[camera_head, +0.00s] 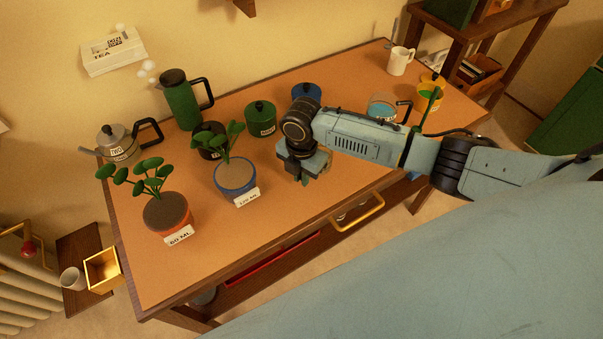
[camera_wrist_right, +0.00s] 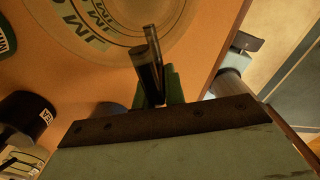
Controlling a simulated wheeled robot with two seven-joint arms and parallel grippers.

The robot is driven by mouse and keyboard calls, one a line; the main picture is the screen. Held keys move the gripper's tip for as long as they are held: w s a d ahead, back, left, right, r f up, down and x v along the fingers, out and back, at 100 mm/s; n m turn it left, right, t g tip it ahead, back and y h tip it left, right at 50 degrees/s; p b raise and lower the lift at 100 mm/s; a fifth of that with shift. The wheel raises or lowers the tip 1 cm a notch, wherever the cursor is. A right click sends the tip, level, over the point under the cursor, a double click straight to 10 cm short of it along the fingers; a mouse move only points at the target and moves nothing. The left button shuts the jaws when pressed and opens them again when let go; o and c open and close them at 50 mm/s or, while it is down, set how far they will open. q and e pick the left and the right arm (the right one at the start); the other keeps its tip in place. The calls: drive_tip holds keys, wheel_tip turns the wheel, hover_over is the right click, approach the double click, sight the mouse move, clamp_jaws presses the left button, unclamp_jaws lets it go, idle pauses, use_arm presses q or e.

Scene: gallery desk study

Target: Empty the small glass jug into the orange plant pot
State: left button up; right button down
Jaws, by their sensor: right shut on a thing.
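The orange plant pot (camera_head: 170,212) stands at the desk's front left, with a leafy plant and a "60 ML" label. My right gripper (camera_head: 304,178) is over the middle of the desk, right of the blue pot. In the right wrist view it is shut on a dark upright handle (camera_wrist_right: 148,70). A round clear glass body with mirrored "ML" lettering, which looks like the small glass jug (camera_wrist_right: 105,18), lies just beyond that handle. The gripper and arm hide this jug in the head view. Its contents and height above the desk cannot be told. My left gripper is not in view.
A blue plant pot (camera_head: 236,178) labelled "120 ML" stands between the orange pot and my gripper. A kettle (camera_head: 120,148), green flask (camera_head: 181,103) and canisters (camera_head: 260,120) line the back. Another glass jug (camera_head: 383,106) stands behind my arm.

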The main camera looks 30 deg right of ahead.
drive_tip(key=shift+f, duration=0.35)
drive_tip(key=c, duration=1.4)
unclamp_jaws()
drive_tip(key=shift+r+p, duration=4.05)
drive_tip(key=shift+p, duration=0.2)
drive_tip(key=shift+f, duration=0.1)
